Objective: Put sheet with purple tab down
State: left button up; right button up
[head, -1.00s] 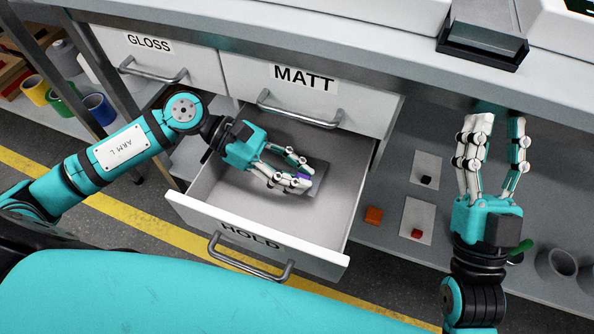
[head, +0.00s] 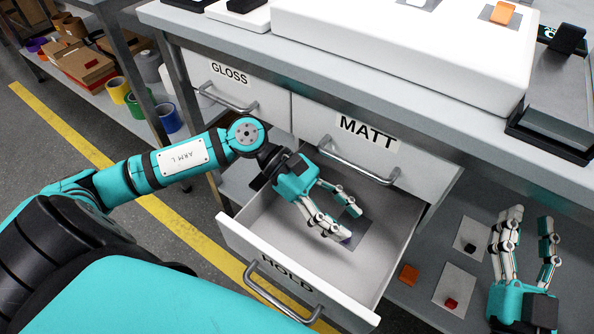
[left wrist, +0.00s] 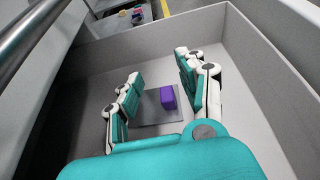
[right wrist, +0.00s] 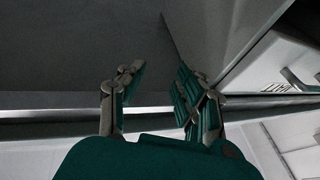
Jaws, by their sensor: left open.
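The sheet is a small grey square with a purple tab. It lies on the floor of the open HOLD drawer (head: 262,237). In the left wrist view the sheet (left wrist: 147,112) is flat and its purple tab (left wrist: 167,97) stands between my spread fingers. In the head view the tab (head: 347,242) is partly hidden by my fingers. My left gripper (head: 350,222) is open inside the drawer, over the sheet, with a gap around the tab. My right gripper (head: 530,216) is open and empty, to the right of the drawer.
The shut GLOSS drawer (head: 229,88) and MATT drawer (head: 365,148) are under the bench top, with handles above the open drawer. Right of it, sheets with a black tab (head: 470,247) and a red tab (head: 451,303) lie near a loose orange block (head: 409,274).

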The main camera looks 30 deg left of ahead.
pick_arm(q)
jog(key=p+v, duration=0.1)
jog(key=v, duration=1)
jog(key=shift+a, duration=0.25)
pick_arm(e)
jog(key=f+g, duration=0.1)
jog(key=f, duration=0.1)
jog(key=f+g, duration=0.1)
jog(key=f, duration=0.1)
jog(key=f+g+h, duration=0.1)
jog(key=shift+w+d+f+g, duration=0.3)
jog(key=shift+d+f, duration=0.05)
jog(key=shift+f, duration=0.05)
pick_arm(q)
jog(key=shift+r, duration=0.1)
